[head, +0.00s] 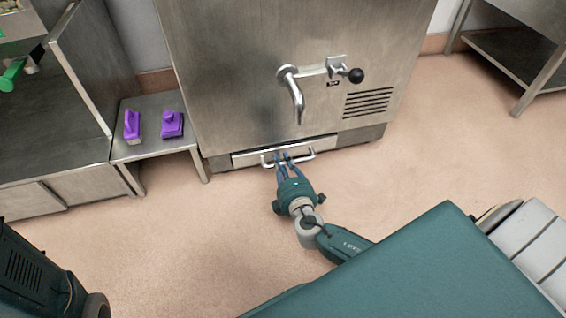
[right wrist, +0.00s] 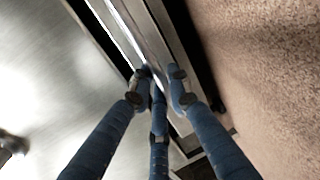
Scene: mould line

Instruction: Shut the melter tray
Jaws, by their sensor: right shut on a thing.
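The melter (head: 235,75) is a large steel cabinet in the head view. Its tray (head: 246,158) is a low, wide drawer front at the foot, with a pale bar handle (head: 306,156). It looks near the cabinet face; how far out it stands is hard to tell. In the right wrist view the tray (right wrist: 155,32) is a slanting metal strip with a dark gap beside the cabinet. My right gripper (head: 283,159) is shut on the handle near its middle; its blue fingers (right wrist: 158,78) hide part of the bar. My left gripper is not in view.
A bent spout (head: 296,100) and a black-knobbed lever (head: 355,75) stick out above the tray. A low steel stand (head: 150,152) with two purple objects (head: 172,124) is at the left. A steel table (head: 530,60) stands back right. The floor (head: 190,240) before the melter is clear.

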